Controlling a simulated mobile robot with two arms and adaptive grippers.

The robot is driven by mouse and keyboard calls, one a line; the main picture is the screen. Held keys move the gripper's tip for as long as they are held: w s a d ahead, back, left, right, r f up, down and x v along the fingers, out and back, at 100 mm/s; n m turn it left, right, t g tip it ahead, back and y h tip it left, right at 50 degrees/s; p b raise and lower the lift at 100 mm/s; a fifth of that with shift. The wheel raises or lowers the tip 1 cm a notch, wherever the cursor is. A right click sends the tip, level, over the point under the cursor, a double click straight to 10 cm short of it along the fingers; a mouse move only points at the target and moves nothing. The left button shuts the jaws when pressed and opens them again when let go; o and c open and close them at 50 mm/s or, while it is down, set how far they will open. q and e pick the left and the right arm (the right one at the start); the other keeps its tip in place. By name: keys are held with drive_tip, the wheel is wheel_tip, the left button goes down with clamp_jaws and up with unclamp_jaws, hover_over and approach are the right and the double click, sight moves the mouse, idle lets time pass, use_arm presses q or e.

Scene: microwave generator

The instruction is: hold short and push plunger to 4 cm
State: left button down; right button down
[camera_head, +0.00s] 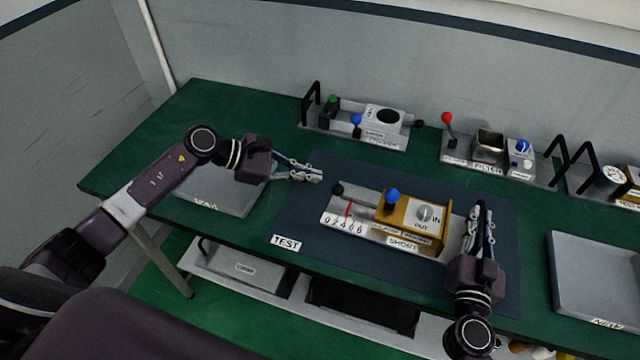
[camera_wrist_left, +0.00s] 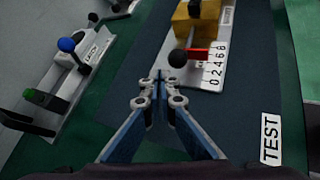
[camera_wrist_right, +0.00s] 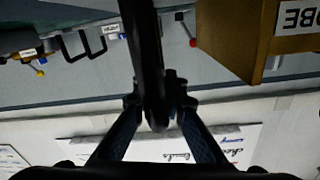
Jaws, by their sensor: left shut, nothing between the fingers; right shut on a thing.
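The device labelled SHORT has a yellow block (camera_head: 412,214) on a pale base with a 0–8 scale (camera_head: 343,225), on the dark TEST mat. Its black plunger knob (camera_head: 337,188) points left; the knob also shows in the left wrist view (camera_wrist_left: 177,59). A red pointer (camera_head: 349,208) stands over the scale; its exact reading is unclear. My left gripper (camera_head: 318,175) is shut and empty, just beyond the knob's left side, apart from it. My right gripper (camera_head: 481,206) is shut on the black handle (camera_wrist_right: 146,45) at the device's right end.
Other devices stand along the back: one with a black dial (camera_head: 388,117), one with a red-knobbed lever (camera_head: 448,118), and a gauge unit (camera_head: 612,176). Grey trays lie at left (camera_head: 215,196) and right (camera_head: 597,276).

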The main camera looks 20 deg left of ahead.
use_arm(q)
drive_tip(key=shift+a+r, duration=0.1)
drive_tip(key=shift+a, duration=0.05)
use_arm(e)
drive_tip(key=shift+s+a+f, duration=0.1)
drive_tip(key=shift+a+f, duration=0.05)
drive_tip(key=shift+f, duration=0.25)
use_arm(q)
drive_tip(key=v, duration=1.2)
use_arm(e)
drive_tip(key=c, duration=2.2)
unclamp_jaws()
drive_tip(key=o, duration=0.3)
drive_tip(key=shift+w+r, duration=0.15)
drive_tip(key=shift+w, duration=0.05)
drive_tip(key=s, duration=1.2)
drive_tip(key=shift+a, duration=0.2)
